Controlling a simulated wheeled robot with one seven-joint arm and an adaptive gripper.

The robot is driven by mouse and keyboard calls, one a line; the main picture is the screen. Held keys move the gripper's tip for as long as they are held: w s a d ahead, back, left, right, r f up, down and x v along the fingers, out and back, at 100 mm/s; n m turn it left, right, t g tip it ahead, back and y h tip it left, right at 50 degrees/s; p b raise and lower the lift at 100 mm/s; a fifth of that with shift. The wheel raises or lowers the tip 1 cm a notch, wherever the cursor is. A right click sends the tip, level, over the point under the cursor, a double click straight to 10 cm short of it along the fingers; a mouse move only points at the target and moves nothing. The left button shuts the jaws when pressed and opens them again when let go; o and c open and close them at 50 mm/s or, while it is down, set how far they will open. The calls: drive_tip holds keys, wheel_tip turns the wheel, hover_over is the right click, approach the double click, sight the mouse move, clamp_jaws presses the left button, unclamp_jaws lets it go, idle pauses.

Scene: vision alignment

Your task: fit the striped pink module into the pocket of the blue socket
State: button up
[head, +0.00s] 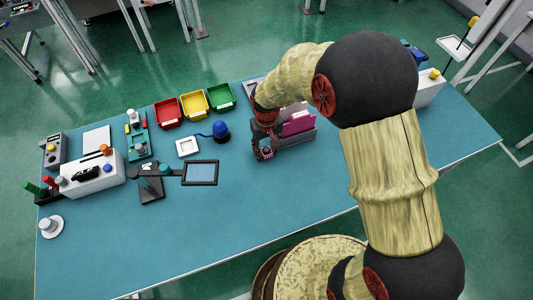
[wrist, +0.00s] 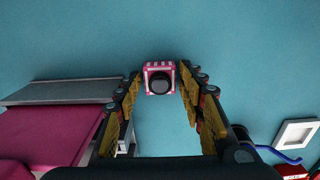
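The striped pink module (wrist: 159,65) is a small pink and white block with a round black face, seen in the wrist view between my fingertips. My gripper (wrist: 160,80) points down at it with a finger on each side and narrow gaps showing, so it looks open. In the head view my gripper (head: 263,144) is low over the table, and the module (head: 267,153) shows small at its tip. I cannot clearly identify the blue socket. A blue dome (head: 221,130) with a cable stands left of my gripper, beside a white square frame (head: 187,146).
A grey holder with magenta panels (head: 297,124) stands close to the right of my gripper. Red (head: 168,112), yellow (head: 194,104) and green bins (head: 221,97) line the back edge. A dark-framed tablet (head: 201,173) lies front left. The table's front middle is clear.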

drive_tip(key=c, duration=0.3)
clamp_jaws()
drive_tip(key=shift+r, duration=0.15)
